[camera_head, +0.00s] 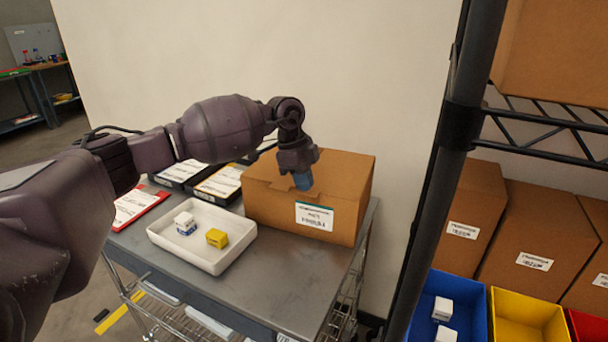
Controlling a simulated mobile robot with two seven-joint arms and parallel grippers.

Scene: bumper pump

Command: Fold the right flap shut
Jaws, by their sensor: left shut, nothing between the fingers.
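A brown cardboard box (270,208) with a white label stands on the grey cart top. Its upper side (345,170) looks covered by flaps lying about flat, and I cannot clearly tell the right flap from the others. The fingertips look close to or touching the cardboard; I cannot tell which. The wrist and fingers hide part of the box top. My right gripper is not in view.
A white tray (156,238) with a white-and-blue block (185,223) and a yellow block (217,238) stands left of the box. The cart's front top (285,285) is clear. A dark rack post (437,180) rises at right, beside shelved boxes and coloured bins.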

